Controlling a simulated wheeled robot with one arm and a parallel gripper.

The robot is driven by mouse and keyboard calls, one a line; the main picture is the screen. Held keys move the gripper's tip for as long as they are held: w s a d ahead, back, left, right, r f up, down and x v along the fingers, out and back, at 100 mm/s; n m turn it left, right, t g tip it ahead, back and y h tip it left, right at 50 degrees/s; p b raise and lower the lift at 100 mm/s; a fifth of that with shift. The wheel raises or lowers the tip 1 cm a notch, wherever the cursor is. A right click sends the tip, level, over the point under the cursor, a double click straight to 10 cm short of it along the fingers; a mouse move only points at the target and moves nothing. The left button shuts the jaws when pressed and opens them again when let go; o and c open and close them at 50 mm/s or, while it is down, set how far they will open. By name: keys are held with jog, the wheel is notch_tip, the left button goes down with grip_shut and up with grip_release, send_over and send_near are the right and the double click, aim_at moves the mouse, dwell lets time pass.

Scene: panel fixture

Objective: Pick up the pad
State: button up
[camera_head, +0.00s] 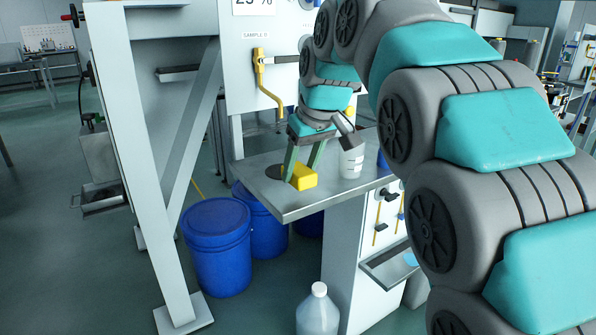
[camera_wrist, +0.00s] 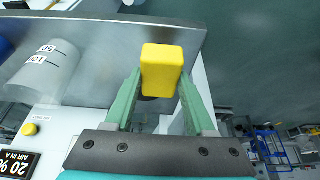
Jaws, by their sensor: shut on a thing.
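The pad is a yellow block (camera_head: 303,178) at the metal shelf (camera_head: 270,205) of the panel fixture. My gripper (camera_head: 301,172) points down and is shut on it. In the wrist view the pad (camera_wrist: 162,70) sits between the tips of my two green fingers (camera_wrist: 161,88), one on each side. I cannot tell whether the pad touches the shelf or is just above it.
A clear graduated cup (camera_head: 352,158) stands on the shelf right of the pad. A yellow lever (camera_head: 262,75) hangs on the panel behind. Blue drums (camera_head: 217,245) and a white jug (camera_head: 318,312) stand below. A slanted white frame post (camera_head: 140,160) is at left.

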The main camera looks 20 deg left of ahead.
jog(key=s+d+r+b, duration=0.1)
jog(key=s+d+b, duration=0.1)
jog(key=s+d, duration=0.8)
jog(key=shift+s+d+r, duration=0.15)
jog(key=shift+d, duration=0.35)
